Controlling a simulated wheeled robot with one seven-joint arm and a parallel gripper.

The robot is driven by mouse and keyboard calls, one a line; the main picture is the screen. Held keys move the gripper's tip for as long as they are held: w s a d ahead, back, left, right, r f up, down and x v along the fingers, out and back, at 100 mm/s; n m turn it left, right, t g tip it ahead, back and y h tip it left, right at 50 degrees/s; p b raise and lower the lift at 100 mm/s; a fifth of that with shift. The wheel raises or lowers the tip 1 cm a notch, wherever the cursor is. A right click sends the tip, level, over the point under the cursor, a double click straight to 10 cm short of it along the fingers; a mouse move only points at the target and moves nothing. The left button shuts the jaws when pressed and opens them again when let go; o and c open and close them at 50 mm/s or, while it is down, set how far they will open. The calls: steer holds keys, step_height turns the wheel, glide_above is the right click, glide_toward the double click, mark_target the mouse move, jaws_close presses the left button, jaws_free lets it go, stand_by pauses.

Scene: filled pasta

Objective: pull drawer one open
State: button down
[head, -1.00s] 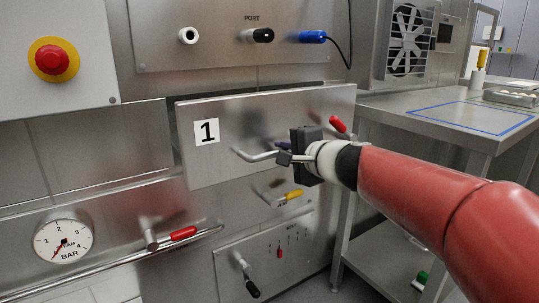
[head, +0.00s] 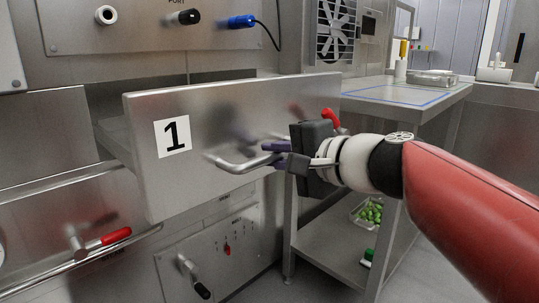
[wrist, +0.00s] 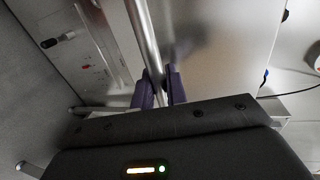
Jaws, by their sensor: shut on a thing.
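Drawer one (head: 185,165) is a steel front with a white label marked 1. It stands well out from the cabinet in the head view, with its side wall showing at the left. Its bar handle (head: 232,166) runs across the front. My gripper (head: 272,153) is at the right part of the handle, its purple fingers shut on the bar. In the wrist view the handle (wrist: 144,40) runs down between the two purple fingers (wrist: 158,90). The exact contact at the fingertips is partly hidden.
A steel table (head: 440,92) with a blue outline stands at the right. Below the drawer are a panel with a black-tipped lever (head: 190,275) and a red-gripped handle (head: 115,237). A tray of green pieces (head: 368,212) sits on the lower shelf. Floor is clear at the lower right.

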steer(key=shift+f, duration=0.1)
steer(key=c, duration=1.5)
jaws_free()
steer(key=shift+o, duration=0.2)
steer(key=shift+d, duration=0.1)
steer(key=v, duration=0.7)
steer(key=shift+s+d+p, duration=0.2)
steer(key=shift+s+p, duration=0.1)
steer(key=shift+p, duration=0.05)
